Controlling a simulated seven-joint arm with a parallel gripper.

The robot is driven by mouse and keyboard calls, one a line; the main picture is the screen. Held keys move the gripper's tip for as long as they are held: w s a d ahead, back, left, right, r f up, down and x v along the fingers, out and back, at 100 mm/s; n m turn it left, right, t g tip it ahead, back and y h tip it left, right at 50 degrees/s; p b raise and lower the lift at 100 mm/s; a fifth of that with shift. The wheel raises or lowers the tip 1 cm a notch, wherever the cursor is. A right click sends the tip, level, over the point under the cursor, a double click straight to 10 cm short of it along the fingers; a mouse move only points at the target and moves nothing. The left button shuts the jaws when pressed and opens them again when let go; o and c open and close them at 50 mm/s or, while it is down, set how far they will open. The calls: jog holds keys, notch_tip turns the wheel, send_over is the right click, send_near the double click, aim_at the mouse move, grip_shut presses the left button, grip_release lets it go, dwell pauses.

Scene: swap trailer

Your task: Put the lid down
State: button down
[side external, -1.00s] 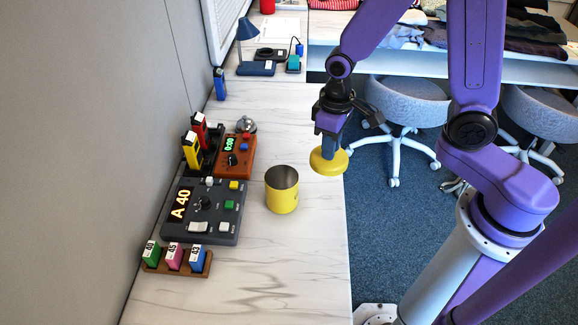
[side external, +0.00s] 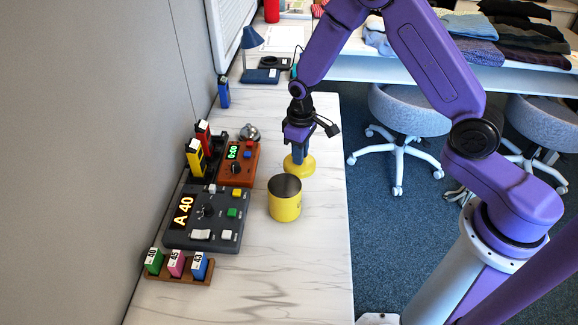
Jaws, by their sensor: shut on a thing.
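My gripper (side external: 298,156) points down and is shut on the yellow round lid (side external: 302,168). The lid is behind the open yellow canister (side external: 285,204), on the white marble-look bench (side external: 285,270) side nearest the stools. I cannot tell whether the lid touches the bench or is just above it. The canister stands upright with its dark inside showing. The canister's rim sits close to the lid's lower edge in the picture. The fingertips are partly hidden by the lid's knob area.
Left of the canister are a grey panel reading A 40 (side external: 206,216), an orange timer (side external: 239,163), and a wooden rack with numbered blocks (side external: 180,267). A silver bell (side external: 249,133) and a blue lamp (side external: 254,45) stand farther back. The front of the bench is clear.

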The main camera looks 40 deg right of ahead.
aim_at(289, 156)
jog(key=w+f, duration=0.2)
jog(key=f, duration=0.1)
jog(key=w+f, duration=0.1)
jog(key=shift+w+a+f, duration=0.25)
jog(key=shift+w+f, duration=0.1)
jog(key=shift+w, duration=0.05)
jog(key=shift+f, duration=1.55)
jog(key=shift+f, duration=0.1)
jog(key=c, duration=1)
grip_release()
